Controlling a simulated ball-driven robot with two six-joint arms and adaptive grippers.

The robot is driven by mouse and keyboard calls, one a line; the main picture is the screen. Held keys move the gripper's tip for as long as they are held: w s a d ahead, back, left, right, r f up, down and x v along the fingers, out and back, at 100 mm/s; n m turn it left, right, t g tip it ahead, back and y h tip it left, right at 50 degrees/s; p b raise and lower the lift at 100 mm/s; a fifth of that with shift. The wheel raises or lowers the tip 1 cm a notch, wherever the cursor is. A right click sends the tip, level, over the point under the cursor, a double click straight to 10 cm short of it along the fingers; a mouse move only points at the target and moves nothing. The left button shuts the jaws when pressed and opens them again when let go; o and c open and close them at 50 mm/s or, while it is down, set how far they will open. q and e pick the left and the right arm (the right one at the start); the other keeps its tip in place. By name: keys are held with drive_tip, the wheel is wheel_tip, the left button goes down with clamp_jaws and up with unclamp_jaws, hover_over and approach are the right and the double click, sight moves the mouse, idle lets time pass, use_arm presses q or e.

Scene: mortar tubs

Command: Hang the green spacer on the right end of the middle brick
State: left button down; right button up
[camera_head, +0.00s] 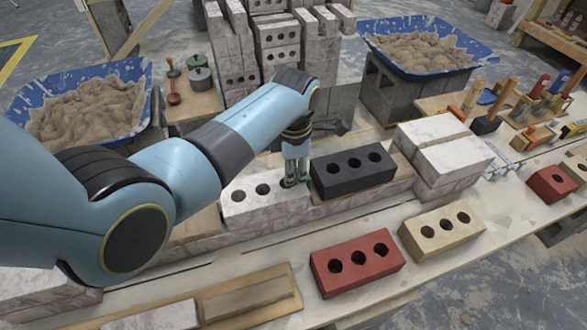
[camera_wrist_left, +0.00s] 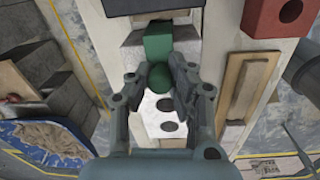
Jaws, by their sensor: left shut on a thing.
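My left gripper (camera_head: 296,182) is shut on the green spacer (camera_wrist_left: 158,42), whose rounded end sits between the fingers in the left wrist view. The gripper is over the right end of the white three-hole brick (camera_head: 238,206), beside the left end of the black three-hole brick (camera_head: 345,182). In the left wrist view the spacer lies just past the end of the white brick (camera_wrist_left: 152,122), with the black brick (camera_wrist_left: 140,6) beyond it. The frames do not show whether the spacer touches the brick. The gripper hides the spacer in the head view. My right gripper is not in view.
A red brick (camera_head: 357,272) and a beige brick (camera_head: 443,237) lie in front of the wall. Pale blocks (camera_head: 440,145) are stacked at its right end. Mortar tubs (camera_head: 132,70) (camera_head: 480,48) stand behind. Tools (camera_head: 505,105) hang or stand on the right. Bare bench shows near the front.

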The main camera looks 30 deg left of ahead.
use_arm(q)
drive_tip(key=shift+f, duration=0.1)
drive_tip(key=c, duration=1.2)
unclamp_jaws()
drive_tip(key=shift+o, duration=0.2)
wheel_tip(320, 180, up, 12)
drive_tip(key=shift+s+d, duration=0.2)
drive_tip(key=shift+s, duration=0.05)
